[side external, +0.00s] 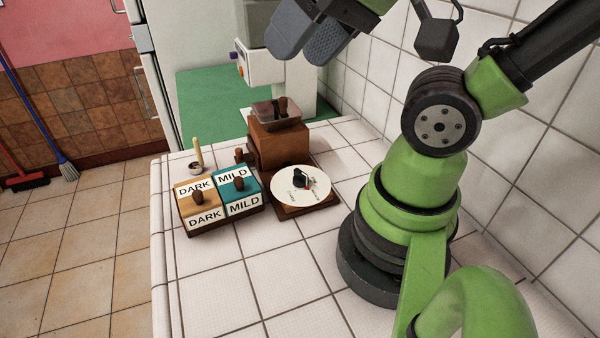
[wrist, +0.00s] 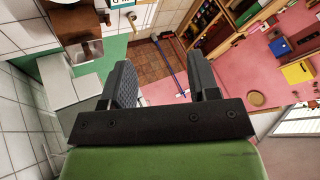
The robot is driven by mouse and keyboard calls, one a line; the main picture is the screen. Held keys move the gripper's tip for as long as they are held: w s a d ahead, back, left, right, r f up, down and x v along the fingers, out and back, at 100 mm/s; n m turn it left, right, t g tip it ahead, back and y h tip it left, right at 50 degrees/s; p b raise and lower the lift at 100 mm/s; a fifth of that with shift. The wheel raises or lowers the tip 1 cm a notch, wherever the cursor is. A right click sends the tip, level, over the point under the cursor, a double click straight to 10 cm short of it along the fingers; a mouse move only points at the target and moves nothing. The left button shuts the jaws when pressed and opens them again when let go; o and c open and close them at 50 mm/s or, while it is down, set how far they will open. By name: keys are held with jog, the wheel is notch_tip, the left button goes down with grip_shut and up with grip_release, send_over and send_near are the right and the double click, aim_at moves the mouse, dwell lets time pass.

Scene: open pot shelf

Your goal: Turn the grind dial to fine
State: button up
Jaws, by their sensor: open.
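The grind dial is a white disc (side external: 312,191) with a black knob (side external: 300,180) on a dark wooden base, on the tiled counter in the side external view. A small red mark shows beside the knob; the lettering is too small to read. The brown wooden grinder (side external: 279,144) stands just behind it. My gripper (side external: 308,50) is high above the counter at the top of the picture, apart from the dial, open and empty. In the wrist view my gripper's two fingers (wrist: 165,85) are spread with nothing between them. The dial cannot be made out in the wrist view.
Left of the dial stands a box (side external: 205,218) with tan DARK and teal MILD sections and brown knobs. A white machine (side external: 262,70) stands at the back. The front counter is clear; a tiled wall is at right.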

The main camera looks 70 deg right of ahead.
jog(key=w+d+f+g+h, duration=0.2)
jog(key=w+d+f+g, duration=0.25)
jog(key=w+f, duration=0.2)
jog(key=m+g, duration=0.1)
jog(key=g, duration=0.2)
send_over(298, 170)
notch_tip(298, 170, down, 12)
jog(key=shift+r, duration=0.1)
notch_tip(298, 170, down, 10)
jog(key=shift+r, duration=0.25)
jog(key=c, duration=0.8)
